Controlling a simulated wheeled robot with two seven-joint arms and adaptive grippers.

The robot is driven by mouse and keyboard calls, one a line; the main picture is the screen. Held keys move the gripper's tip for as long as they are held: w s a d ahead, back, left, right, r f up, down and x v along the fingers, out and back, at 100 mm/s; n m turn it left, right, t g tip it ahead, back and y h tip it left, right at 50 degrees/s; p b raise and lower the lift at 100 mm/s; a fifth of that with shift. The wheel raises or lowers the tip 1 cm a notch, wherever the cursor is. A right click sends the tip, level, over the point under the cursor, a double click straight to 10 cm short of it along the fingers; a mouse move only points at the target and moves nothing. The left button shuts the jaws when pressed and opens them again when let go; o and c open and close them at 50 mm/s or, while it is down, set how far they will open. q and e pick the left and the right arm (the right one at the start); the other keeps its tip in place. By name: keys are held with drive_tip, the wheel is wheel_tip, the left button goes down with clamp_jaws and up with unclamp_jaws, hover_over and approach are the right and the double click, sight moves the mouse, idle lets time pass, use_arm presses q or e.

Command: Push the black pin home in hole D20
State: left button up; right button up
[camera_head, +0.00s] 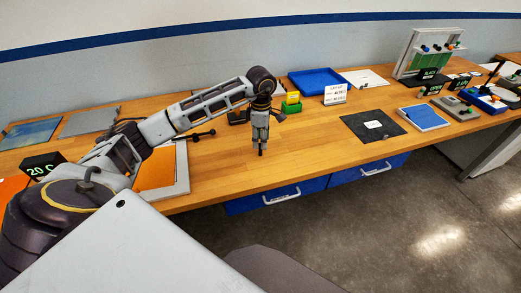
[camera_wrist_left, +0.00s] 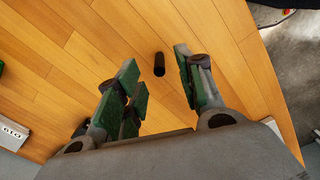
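A small black pin (camera_wrist_left: 159,64) shows against the wooden bench top in the left wrist view, between the spread green-padded fingers of my left gripper (camera_wrist_left: 155,72). The fingers stand apart, and bench wood shows on both sides of the pin, so neither finger touches it. I cannot tell for sure whether the pin stands or lies. In the head view my left gripper (camera_head: 261,143) points down over the bench near its front edge, with a dark bit at its tips. Hole D20 cannot be made out. My right gripper is out of view.
The bench (camera_head: 235,165) has clear wood around the gripper. Behind it are a green box (camera_head: 291,108), a small white sign (camera_head: 335,94) and a blue tray (camera_head: 319,82). A dark mat (camera_head: 373,125) lies to the right. An upright panel with coloured knobs (camera_head: 430,52) stands farther right.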

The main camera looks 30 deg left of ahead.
use_arm(q)
drive_tip(key=shift+a+f+p, duration=0.1)
drive_tip(key=shift+f+p, duration=0.2)
drive_tip(key=shift+f, duration=1.7)
clamp_jaws()
